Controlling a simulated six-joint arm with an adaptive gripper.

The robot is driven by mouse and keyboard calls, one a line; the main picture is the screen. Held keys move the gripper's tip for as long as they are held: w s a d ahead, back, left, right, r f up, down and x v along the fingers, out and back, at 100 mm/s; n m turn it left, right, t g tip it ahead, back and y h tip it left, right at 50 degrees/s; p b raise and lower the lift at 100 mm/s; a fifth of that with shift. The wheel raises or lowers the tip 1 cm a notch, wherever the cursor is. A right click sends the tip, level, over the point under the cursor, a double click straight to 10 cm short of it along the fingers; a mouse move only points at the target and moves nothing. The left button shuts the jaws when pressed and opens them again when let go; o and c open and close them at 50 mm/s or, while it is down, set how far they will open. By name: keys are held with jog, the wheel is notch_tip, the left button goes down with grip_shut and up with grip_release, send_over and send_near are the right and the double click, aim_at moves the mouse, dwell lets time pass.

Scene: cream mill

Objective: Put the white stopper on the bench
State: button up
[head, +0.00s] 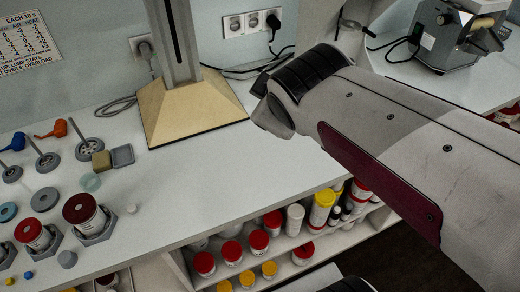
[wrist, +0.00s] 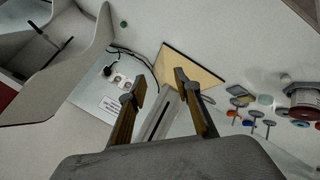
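A small pale knob-like piece (head: 131,209), which may be the white stopper, sits on the white bench (head: 225,180) just right of a red-topped jar (head: 83,210). It is too small to tell for sure. My gripper (wrist: 160,82) shows in the wrist view with its two fingers apart and nothing between them. Beyond the fingers are the bench top and the post's tan base. In the head view my arm reaches in from the right, and the gripper fingers cannot be made out.
A post on a tan base (head: 190,108) stands at the back of the bench. Weights, rods, a small tray (head: 122,155) and another red-topped jar (head: 34,235) crowd the left. A shelf below (head: 290,250) holds several jars and bottles. The bench middle is clear.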

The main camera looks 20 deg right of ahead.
jog(key=s+a+f+m+g+y, duration=0.1)
jog(key=s+a+f+m, duration=0.1)
jog(key=s, duration=0.5)
jog(key=s+a+f+m+g+y, duration=0.1)
jog(key=s+a+f+m+g, duration=0.1)
jog(key=s, duration=0.5)
notch_tip(320, 180, down, 2)
jog(key=a+m, duration=0.1)
jog(key=m, duration=0.2)
